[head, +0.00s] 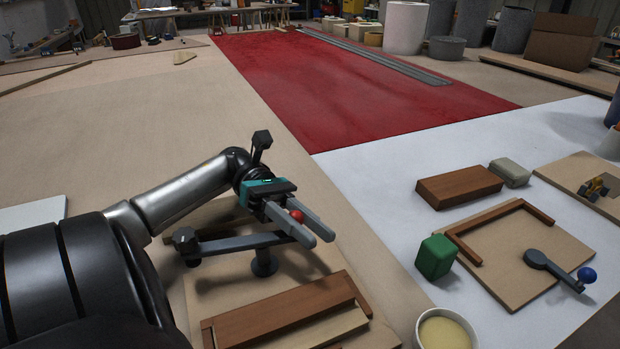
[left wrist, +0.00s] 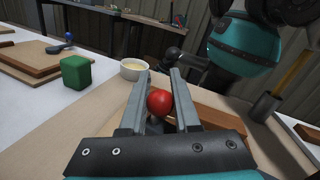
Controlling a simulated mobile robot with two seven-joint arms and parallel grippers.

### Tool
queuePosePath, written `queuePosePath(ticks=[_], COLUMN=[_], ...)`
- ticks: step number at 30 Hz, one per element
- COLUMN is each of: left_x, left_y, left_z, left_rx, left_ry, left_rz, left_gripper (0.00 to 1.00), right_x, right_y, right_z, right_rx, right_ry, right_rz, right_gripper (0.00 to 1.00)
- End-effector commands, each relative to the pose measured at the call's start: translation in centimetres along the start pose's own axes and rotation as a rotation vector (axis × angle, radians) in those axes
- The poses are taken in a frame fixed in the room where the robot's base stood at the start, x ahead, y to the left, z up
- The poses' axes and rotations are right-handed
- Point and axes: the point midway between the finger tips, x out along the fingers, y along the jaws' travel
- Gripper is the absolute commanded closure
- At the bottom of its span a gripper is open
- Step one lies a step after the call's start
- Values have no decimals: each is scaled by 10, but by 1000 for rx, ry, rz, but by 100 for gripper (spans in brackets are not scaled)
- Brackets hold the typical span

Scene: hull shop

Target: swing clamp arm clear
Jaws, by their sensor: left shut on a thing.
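My left gripper (head: 314,230) is shut on the red ball knob (head: 297,216) of a grey clamp arm (head: 240,242). The knob (left wrist: 160,102) also shows between the two fingers in the left wrist view. The clamp arm runs left from the knob to a dark pivot, above a tan board (head: 215,285). A grey round post (head: 264,263) stands under the arm. A second clamp arm (head: 549,267) with a blue knob (head: 587,275) lies over another board (head: 510,285) at the right. My right gripper is not in the head view.
Brown wooden strips (head: 285,311) lie on the near board. A green block (head: 435,257) and a white bowl (head: 445,331) of pale contents stand to its right. A brown block (head: 459,186) and a grey block (head: 510,172) sit farther back.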

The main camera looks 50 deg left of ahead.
Motion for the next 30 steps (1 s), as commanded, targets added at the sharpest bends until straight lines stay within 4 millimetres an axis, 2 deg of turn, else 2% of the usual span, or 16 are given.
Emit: queuePosePath(ticks=[13,14,21,30], left_x=[0,0,0,-1], left_y=[-1,-1,-1,0], left_z=[0,0,0,0], left_rx=[-1,-1,0,0], left_ry=[6,6,5,4], left_rz=[-9,-8,-7,-6], left_gripper=[100,69,42,40], right_x=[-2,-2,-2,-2], right_y=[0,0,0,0], right_z=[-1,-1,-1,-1], right_rx=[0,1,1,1], right_ry=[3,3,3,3], right_rz=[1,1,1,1], right_gripper=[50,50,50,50])
